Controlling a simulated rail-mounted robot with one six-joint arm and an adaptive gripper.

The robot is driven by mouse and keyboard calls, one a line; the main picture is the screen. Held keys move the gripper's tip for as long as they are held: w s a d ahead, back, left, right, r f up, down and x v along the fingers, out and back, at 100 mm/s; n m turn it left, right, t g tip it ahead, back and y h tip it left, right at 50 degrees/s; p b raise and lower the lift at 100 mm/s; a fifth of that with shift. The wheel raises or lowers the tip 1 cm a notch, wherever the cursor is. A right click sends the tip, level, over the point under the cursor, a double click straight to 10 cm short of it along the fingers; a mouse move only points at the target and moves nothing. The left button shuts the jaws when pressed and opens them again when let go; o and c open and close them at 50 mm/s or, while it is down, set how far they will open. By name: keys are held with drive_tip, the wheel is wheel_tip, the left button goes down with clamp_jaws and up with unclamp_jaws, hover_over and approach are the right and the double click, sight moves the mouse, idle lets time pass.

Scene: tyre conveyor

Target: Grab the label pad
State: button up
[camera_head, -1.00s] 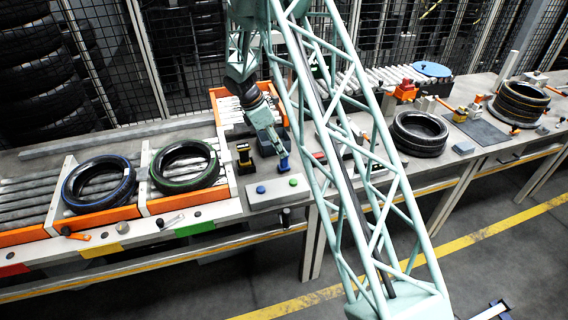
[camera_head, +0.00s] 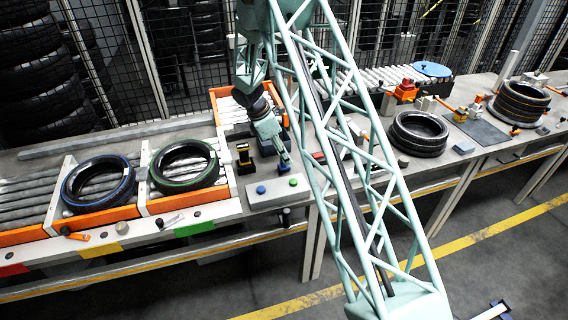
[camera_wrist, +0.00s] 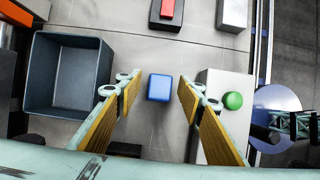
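A small blue block (camera_wrist: 160,88), which I take to be the label pad, sits on the grey bench top in the wrist view. My gripper (camera_wrist: 159,84) is open, with one yellow-padded finger to the left of the block and one to the right. Gaps show between both fingers and the block, and nothing is held. In the head view my gripper (camera_head: 285,156) points down over the bench, and the blue block (camera_head: 284,168) shows only partly beneath it.
A dark open bin (camera_wrist: 68,75) stands left of the block. A pale button box (camera_wrist: 222,105) with a green button (camera_wrist: 233,101) stands close on the right. A red piece on a dark base (camera_wrist: 168,10) lies beyond. Tyres rest on the conveyor (camera_head: 30,190) at left.

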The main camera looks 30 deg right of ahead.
idle(0.4)
drive_tip(key=c, duration=1)
drive_tip(key=shift+r, duration=0.15)
drive_tip(key=shift+r+p, duration=0.4)
drive_tip(key=shift+r, duration=4.5)
